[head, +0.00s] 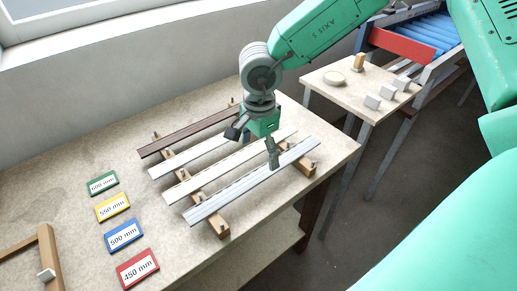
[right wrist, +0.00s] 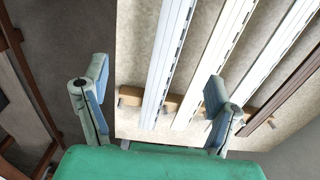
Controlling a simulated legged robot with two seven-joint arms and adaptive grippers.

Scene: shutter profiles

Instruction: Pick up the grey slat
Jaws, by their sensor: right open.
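The grey slat (head: 230,195) is the nearest of several slats on the table in the head view, lying across two wooden bars. In the right wrist view the grey slat (right wrist: 166,55) is the leftmost one and runs between my finger lines. My right gripper (head: 252,147) is open and empty above the slats. In the right wrist view its fingers (right wrist: 157,85) are wide apart, one left of the grey slat and one over the neighbouring slats. In the head view one finger hides part of the grey slat. My left gripper is not in view.
Two pale slats (head: 190,157) (head: 205,177) and a dark brown slat (head: 180,136) lie parallel behind it. Several coloured length labels (head: 122,235) lie at the left. A side table (head: 340,92) with small blocks and a blue roller conveyor (head: 425,38) stand at the right.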

